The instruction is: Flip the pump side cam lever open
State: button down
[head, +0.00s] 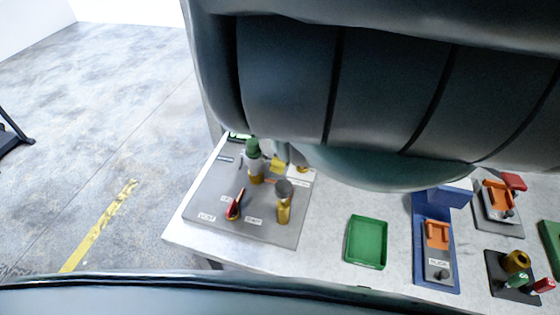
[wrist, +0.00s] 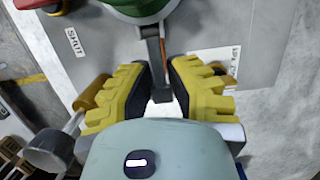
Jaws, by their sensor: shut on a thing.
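In the wrist view my gripper (wrist: 160,68) has its yellow, black-padded fingers closed in on a narrow grey lever (wrist: 154,45). The lever runs from under a green round part (wrist: 138,8) at the top edge down between the fingertips. A SHUT label (wrist: 74,42) lies on the grey plate left of the lever; another label, hard to read, lies to its right. In the head view the green-capped fitting (head: 253,160) stands upright at the back of the grey plate (head: 268,232). My arm hides most of the gripper and the lever there.
A green tray (head: 366,242), a blue fixture (head: 419,208) and other fixtures stand to the right on the table.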

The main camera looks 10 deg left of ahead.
dwell(0.3)
jog(key=c, duration=0.9)
grip_release()
jog(key=shift+o, duration=0.2)
jog(key=shift+d+f, duration=0.1)
